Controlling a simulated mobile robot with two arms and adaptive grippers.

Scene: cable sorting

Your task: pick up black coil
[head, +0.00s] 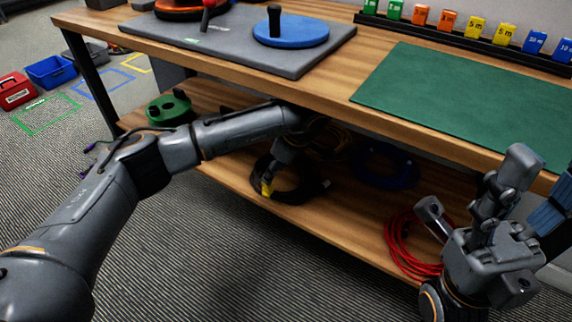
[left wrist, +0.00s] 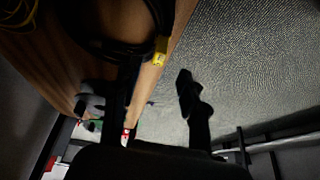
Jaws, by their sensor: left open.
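The black coil (head: 296,190) lies on the lower wooden shelf under the bench and carries a yellow tag (head: 267,187). In the left wrist view the coil (left wrist: 112,52) is at the top, with its tag at the shelf's edge. My left gripper (head: 274,172) reaches in under the bench top at the coil. It also shows in the left wrist view (left wrist: 158,78), open, one finger by the coil and the other over the carpet. Whether it touches the coil is unclear. My right gripper (head: 476,185) is open and empty at the right, in front of the bench.
The shelf also holds a red coil (head: 398,245), a blue coil (head: 385,168), a yellow coil (head: 332,140) and a green reel (head: 170,108). The bench top (head: 340,90) overhangs the shelf closely. The carpet in front is clear.

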